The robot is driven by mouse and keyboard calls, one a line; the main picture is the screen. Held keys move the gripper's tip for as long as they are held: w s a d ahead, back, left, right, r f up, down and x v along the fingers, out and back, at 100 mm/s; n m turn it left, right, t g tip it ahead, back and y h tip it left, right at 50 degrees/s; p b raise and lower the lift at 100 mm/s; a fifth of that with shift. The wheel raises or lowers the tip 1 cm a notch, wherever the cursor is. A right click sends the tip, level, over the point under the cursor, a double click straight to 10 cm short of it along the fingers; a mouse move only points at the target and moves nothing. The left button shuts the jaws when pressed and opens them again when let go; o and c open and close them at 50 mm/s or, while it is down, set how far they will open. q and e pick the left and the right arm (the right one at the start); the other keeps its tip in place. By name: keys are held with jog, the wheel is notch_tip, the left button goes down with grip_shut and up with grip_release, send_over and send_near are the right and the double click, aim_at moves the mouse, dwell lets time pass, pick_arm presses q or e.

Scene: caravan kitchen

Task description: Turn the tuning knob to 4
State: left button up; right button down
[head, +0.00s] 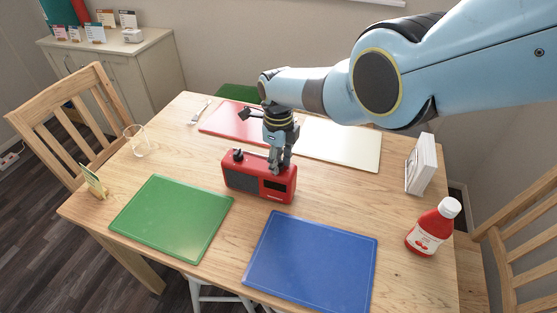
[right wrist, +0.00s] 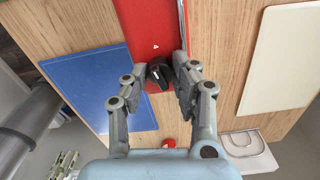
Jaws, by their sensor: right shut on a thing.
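The red radio (head: 258,178) stands on the wooden table, with a dark grille and a dark display on its front. A black knob (head: 238,155) sits on its top at the left. My right gripper (head: 277,163) reaches down onto the top right of the radio. In the right wrist view its fingers close on a second black knob (right wrist: 159,77), taken as the tuning knob, which has a white pointer line. A white 4 (right wrist: 155,47) is printed on the red top just above that knob. The pointer's exact direction is hard to tell. My left gripper is not seen.
Around the radio lie a green mat (head: 172,217), a blue mat (head: 310,261), a red mat (head: 226,124) and a cream mat (head: 345,143). A red bottle (head: 430,230) and a white upright block (head: 420,165) stand at the right. A glass (head: 136,141) stands at the left.

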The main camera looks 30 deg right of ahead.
jog(key=shift+m, duration=1)
jog(key=c, duration=1)
grip_release()
jog(key=shift+c, duration=0.2)
jog(key=shift+w+r, duration=0.15)
jog(key=shift+r, duration=0.6)
notch_tip(320, 180, up, 11)
jog(key=shift+f, duration=0.2)
